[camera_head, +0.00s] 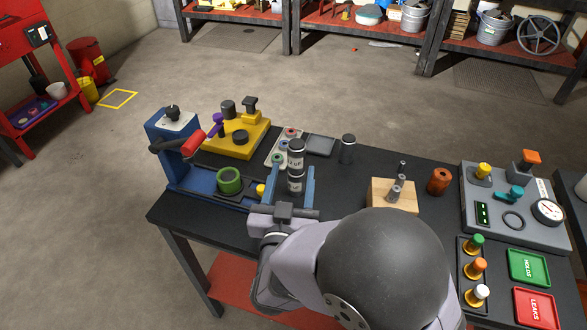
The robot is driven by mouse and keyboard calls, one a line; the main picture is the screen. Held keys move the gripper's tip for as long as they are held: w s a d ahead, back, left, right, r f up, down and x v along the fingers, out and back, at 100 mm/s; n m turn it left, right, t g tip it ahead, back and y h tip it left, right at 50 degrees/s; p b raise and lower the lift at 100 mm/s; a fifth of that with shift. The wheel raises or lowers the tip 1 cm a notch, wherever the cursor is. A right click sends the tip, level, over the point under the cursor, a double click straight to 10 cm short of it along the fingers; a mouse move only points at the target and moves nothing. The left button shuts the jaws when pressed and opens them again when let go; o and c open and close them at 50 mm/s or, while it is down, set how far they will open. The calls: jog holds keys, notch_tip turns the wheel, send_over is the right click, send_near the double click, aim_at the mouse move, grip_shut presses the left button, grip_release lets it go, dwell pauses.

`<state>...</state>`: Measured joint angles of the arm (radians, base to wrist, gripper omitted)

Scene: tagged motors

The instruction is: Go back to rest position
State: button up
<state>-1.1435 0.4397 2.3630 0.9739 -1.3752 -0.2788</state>
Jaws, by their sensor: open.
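My gripper (293,168) is over the middle of the black workbench (348,222), its two blue fingers apart and pointing away from my arm. Two dark cylinders with pale labels show in line with the gap between the fingers: an upper cylinder (296,153) and a lower cylinder (295,183). They look stacked, and I cannot tell whether the fingers touch them. My large grey arm joint hides the front of the bench. Another dark cylinder (347,149) stands by a grey square pad (320,146).
A blue fixture (172,130) with a green ring (229,180) and a yellow fixture (236,133) stand left. A wooden block (378,199) with metal pegs and a brown cylinder (439,181) stand right of the gripper. A gauge panel (520,225), green tray (529,267) and red tray (536,308) lie further right.

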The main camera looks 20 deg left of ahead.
dwell(0.4)
jog(key=w+d+r+n+g+y+p, duration=0.1)
jog(key=w+d+r+g+p, duration=0.35)
jog(key=d+r+p, duration=0.35)
jog(key=s+d+f+m+g+h+p, duration=0.1)
jog(key=s+d+f+g+p, duration=0.1)
jog(key=s+d+f+g, duration=0.3)
jog(key=s+d+f+g+h+p, duration=0.1)
jog(key=s+d, duration=0.1)
jog(key=d, duration=0.4)
jog(key=s+d+f+m+g+h+p, duration=0.1)
jog(key=s+d+f+g+p, duration=0.1)
jog(key=s+d+f+g, duration=0.3)
jog(key=s+d+r+m+g+h, duration=0.1)
jog(key=s+d+r+g, duration=0.1)
jog(key=s+d, duration=0.5)
jog(key=shift+s+d+r, duration=0.15)
jog(key=shift+d+r, duration=0.1)
jog(key=shift+d, duration=0.05)
